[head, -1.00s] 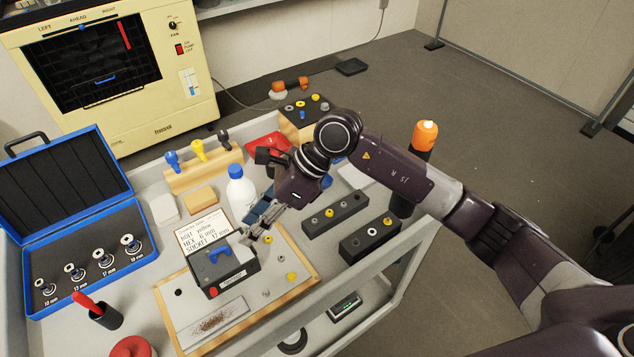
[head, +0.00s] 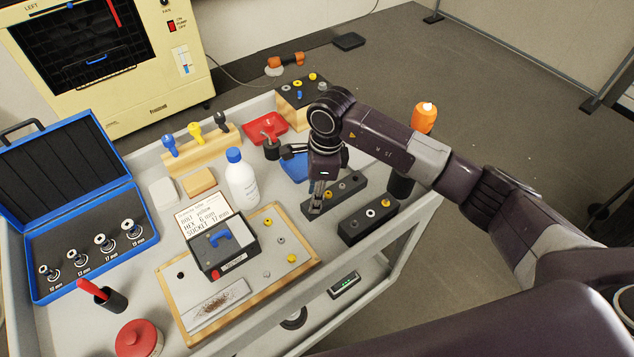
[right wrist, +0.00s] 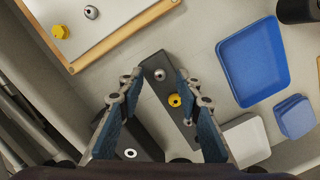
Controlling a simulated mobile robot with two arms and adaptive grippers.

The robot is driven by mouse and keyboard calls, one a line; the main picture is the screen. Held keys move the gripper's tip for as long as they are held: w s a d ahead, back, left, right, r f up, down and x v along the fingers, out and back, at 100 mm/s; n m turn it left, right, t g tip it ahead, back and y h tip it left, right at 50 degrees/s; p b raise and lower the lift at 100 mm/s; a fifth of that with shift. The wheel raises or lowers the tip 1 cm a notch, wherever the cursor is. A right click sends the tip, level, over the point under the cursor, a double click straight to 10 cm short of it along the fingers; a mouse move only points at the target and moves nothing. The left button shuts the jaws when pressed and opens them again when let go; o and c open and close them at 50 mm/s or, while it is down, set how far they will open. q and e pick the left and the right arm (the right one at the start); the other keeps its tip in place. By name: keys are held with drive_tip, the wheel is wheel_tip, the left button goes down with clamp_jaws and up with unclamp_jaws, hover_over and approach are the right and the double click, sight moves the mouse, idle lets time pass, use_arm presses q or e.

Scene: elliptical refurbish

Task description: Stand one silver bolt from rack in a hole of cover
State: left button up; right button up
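The rear dark rack (head: 352,190) holds several bolts in a row. In the right wrist view, a silver bolt (right wrist: 160,75) stands at its near-board end, with a yellow bolt (right wrist: 175,100) beside it. My right gripper (right wrist: 159,79) points down over this end, open, its fingers on either side of the rack and no bolt visibly gripped. It also shows in the head view (head: 316,208). A white, wood-edged board (head: 190,300), possibly the cover, carries yellow and silver bolts on its right side and a dark hole at left. My left gripper is not in view.
A second dark rack (head: 368,222) stands in front of the first. A black box with a blue handle (head: 225,248) sits on the board. A white bottle (head: 241,180) and blue tray (right wrist: 253,62) are nearby. The cart's raised rim (head: 415,215) runs along the right.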

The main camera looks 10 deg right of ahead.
drive_tip(key=shift+f, duration=0.3)
clamp_jaws()
drive_tip(key=shift+r, duration=0.1)
drive_tip(key=shift+r+p, duration=0.7)
drive_tip(key=shift+r, duration=0.8)
drive_tip(key=shift+r, duration=0.25)
drive_tip(key=shift+r+p, duration=0.9)
drive_tip(key=shift+r, duration=0.95)
